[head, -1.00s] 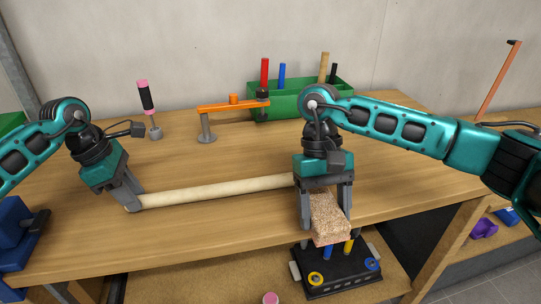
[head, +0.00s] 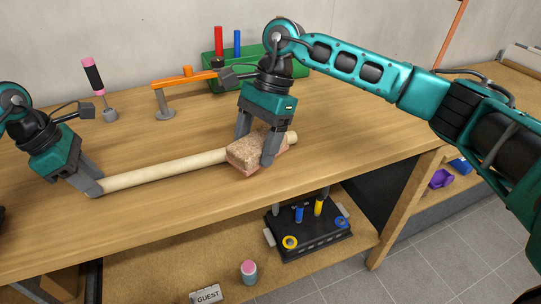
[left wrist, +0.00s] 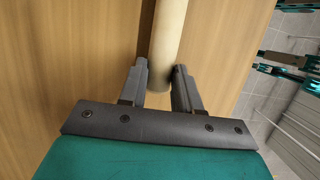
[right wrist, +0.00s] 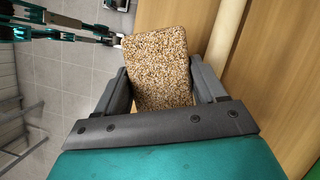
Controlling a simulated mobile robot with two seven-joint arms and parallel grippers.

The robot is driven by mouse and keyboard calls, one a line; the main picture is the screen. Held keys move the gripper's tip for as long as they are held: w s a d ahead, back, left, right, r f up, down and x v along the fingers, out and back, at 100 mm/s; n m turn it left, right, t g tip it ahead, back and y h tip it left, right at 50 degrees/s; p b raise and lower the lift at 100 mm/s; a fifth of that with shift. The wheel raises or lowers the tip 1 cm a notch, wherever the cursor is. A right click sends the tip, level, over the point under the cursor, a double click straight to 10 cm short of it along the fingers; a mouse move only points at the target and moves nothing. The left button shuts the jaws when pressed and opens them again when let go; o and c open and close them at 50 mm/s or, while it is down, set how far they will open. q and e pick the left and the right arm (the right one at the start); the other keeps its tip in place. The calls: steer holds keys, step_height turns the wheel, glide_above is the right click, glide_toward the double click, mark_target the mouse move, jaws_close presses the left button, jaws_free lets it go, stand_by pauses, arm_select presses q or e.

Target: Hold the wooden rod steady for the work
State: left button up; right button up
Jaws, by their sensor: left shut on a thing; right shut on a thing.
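The pale wooden rod (head: 170,168) lies along the bench, slanting from left to right. My left gripper (head: 92,187) is shut on the rod's left end; in the left wrist view the rod (left wrist: 168,45) ends between the fingers. My right gripper (head: 256,143) is shut on a speckled brown block (head: 250,156) at the rod's right part. The block hides a stretch of the rod, whose far end shows past it. In the right wrist view the rod (right wrist: 228,40) passes beside the block (right wrist: 158,68); I cannot tell whether they touch.
An orange clamp arm (head: 185,80) on a grey post, a pink-and-black handled tool (head: 94,77) and a green bin (head: 212,72) stand behind the rod. Below the bench, a shelf holds a black tray (head: 315,243), a pink-topped cylinder (head: 249,272) and a GUEST tag (head: 206,294).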

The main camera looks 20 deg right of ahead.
steer(key=shift+w+a+r+m+t+h, duration=0.5)
steer(key=shift+w+a+r+m+t, duration=1.9)
steer(key=shift+m, duration=4.4)
steer(key=shift+w+d+f, duration=0.2)
steer(key=shift+w+f, duration=0.1)
steer(key=shift+f, duration=0.7)
steer(key=shift+w+d+f, duration=0.25)
steer(key=shift+f, duration=0.75)
steer(key=shift+w+d+f, duration=0.2)
steer(key=shift+w+f, duration=0.1)
steer(key=shift+f, duration=0.7)
steer(key=shift+d+f, duration=0.6)
steer(key=shift+d, duration=4.8)
steer(key=shift+a, duration=5.45)
step_height(320, 180, up, 8)
steer(key=shift+r, duration=0.1)
arm_select(q)
steer(key=o, duration=1.1)
